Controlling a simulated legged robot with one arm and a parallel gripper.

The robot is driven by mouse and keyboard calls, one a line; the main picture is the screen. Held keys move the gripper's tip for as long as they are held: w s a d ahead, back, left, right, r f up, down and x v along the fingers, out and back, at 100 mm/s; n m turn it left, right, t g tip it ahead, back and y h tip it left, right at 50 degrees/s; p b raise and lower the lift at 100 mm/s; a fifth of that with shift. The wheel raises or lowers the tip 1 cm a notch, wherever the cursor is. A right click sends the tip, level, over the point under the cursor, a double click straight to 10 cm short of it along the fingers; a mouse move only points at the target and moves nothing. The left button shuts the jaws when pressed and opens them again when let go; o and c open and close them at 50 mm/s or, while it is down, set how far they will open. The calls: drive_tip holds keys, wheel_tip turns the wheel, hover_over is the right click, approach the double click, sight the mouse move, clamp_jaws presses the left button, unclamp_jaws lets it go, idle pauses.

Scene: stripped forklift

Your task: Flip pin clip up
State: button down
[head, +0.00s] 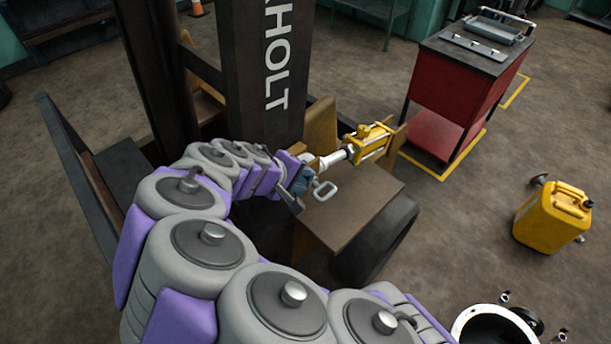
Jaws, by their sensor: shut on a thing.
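My gripper (302,183) is at the end of my grey and purple arm, in the middle of the head view. It is at the near end of a silver rod with a yellow cylinder (368,143) on the forklift. A metal loop, which looks like the pin clip (325,190), stands out just right of my gripper, over the brown plate. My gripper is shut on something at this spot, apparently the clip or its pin. The fingers and the wrist hide most of the grip, so the exact contact cannot be told.
The forklift's dark mast (265,70) stands behind my arm. A brown flat plate (350,215) lies below the clip, above a black wheel (385,240). A red tool cart (455,90) and a yellow jerrycan (553,218) stand on the right.

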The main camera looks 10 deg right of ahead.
drive_tip(key=shift+s+a+f, duration=0.15)
drive_tip(key=shift+s+f, duration=0.05)
drive_tip(key=shift+f, duration=0.25)
drive_tip(key=c, duration=1.1)
unclamp_jaws()
drive_tip(key=shift+a, duration=0.1)
drive_tip(key=shift+w+a+r, duration=0.15)
drive_tip(key=shift+a, duration=0.05)
drive_tip(key=shift+d+r, duration=0.15)
